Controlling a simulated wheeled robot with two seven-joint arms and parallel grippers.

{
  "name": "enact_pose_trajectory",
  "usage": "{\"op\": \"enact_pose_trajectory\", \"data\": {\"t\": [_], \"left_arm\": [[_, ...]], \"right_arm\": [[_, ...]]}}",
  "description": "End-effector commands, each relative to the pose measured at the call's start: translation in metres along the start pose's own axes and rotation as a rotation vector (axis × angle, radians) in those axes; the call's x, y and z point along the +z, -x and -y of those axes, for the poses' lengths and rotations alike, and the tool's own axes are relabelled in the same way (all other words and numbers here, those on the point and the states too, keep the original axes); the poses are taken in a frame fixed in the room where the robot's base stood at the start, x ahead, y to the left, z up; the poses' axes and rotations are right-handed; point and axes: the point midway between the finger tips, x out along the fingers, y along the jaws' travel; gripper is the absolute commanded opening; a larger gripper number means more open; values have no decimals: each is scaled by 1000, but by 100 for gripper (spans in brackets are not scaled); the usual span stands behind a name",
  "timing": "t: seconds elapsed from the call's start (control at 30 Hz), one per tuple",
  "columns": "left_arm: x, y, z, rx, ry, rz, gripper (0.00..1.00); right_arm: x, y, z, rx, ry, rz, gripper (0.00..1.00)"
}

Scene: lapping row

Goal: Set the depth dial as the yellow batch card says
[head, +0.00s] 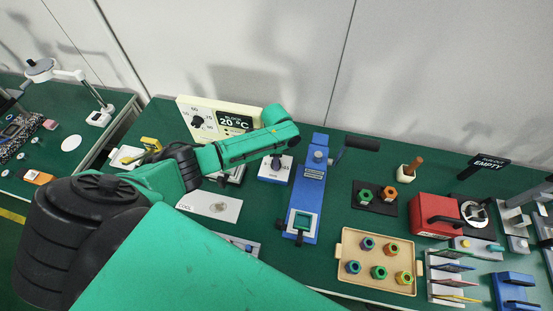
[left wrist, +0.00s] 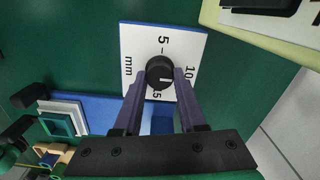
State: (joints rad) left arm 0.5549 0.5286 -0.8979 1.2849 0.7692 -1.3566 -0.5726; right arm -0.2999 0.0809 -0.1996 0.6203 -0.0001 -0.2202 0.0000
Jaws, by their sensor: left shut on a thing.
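The depth dial is a black knob (left wrist: 159,72) on a white plate (left wrist: 135,45) marked 5, 10, 15 and mm in the left wrist view. In the head view its white plate (head: 268,168) sits right beside the blue machine. My left gripper (left wrist: 160,80) is shut on the knob, one finger on each side. In the head view the gripper (head: 277,160) is seen small, at the end of the green arm. I cannot read the knob's setting surely. A yellow card (head: 460,298) lies lowest in a rack at the right; its writing is unreadable. My right gripper is out of view.
A blue machine (head: 305,215) with a black handle stands just right of the dial. A cream display panel (head: 185,103) reading 20 °C stands behind. A tan tray (head: 345,238) with several coloured nuts and a red box (head: 422,207) are further right.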

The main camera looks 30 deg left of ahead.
Motion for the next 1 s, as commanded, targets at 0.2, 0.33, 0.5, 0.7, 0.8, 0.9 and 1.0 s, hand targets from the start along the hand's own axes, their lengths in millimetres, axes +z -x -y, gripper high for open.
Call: {"op": "enact_pose_trajectory", "data": {"t": [0.2, 0.33, 0.5, 0.7, 0.8, 0.9, 1.0], "left_arm": [[0, 2, 2, -4, -5, -2, 0], [0, 2, 2, -4, -4, -2, 0], [0, 1, 2, -4, -4, -2, 70], [0, 1, 1, -2, -4, -1, 70], [0, 2, 1, -2, -4, -1, 70], [0, 10, 1, -3, -3, -3, 70], [0, 29, 1, -5, -4, -3, 70]], "right_arm": [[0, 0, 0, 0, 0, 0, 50], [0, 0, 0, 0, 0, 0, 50], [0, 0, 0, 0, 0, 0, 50], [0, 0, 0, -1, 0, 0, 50], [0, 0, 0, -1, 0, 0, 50], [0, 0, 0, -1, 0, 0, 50], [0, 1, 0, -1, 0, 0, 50]]}}
